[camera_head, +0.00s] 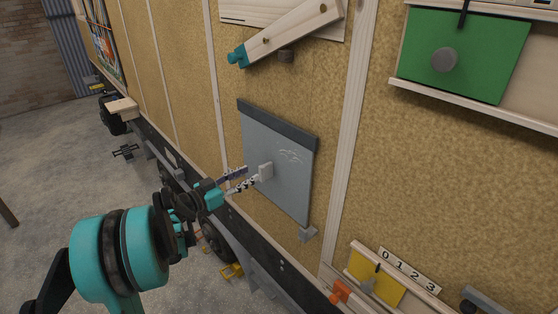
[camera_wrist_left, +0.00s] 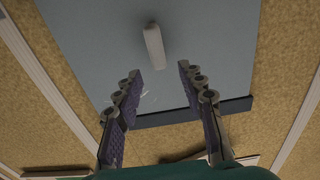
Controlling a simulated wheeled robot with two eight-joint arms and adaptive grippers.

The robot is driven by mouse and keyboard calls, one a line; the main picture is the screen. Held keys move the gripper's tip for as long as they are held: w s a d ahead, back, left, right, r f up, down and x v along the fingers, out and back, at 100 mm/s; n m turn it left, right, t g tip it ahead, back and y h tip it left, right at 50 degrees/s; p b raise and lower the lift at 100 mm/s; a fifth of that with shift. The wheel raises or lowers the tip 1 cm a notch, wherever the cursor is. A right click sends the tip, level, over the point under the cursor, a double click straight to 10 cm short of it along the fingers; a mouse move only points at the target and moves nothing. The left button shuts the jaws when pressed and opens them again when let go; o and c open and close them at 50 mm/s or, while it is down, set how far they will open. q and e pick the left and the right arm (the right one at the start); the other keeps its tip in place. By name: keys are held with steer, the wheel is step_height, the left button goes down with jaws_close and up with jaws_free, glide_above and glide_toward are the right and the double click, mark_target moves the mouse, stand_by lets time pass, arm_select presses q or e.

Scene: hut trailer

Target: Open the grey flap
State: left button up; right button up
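The grey flap (camera_head: 268,148) hangs flat against the tan wall panel, with a dark strip (camera_head: 275,124) along its top edge. A pale block-shaped handle (camera_head: 266,172) sticks out from its lower middle; a faint light emblem is above it. My left gripper (camera_head: 250,177) is in front of the flap, its fingertips close to the handle. In the left wrist view the flap (camera_wrist_left: 90,40) fills the middle. The fingers of the left gripper (camera_wrist_left: 160,75) are apart and empty, and the handle (camera_wrist_left: 154,45) lies just beyond the tips. My right gripper is not in view.
A small grey block (camera_head: 307,234) sits below the flap's lower right corner. A pale wooden lever (camera_head: 292,32) with a teal end is above the flap. A green panel (camera_head: 470,55) is at upper right; a yellow panel (camera_head: 376,277) is at lower right.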

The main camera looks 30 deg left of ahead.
mark_target(260, 170)
arm_select(q)
steer(key=x, duration=0.7)
jaws_close()
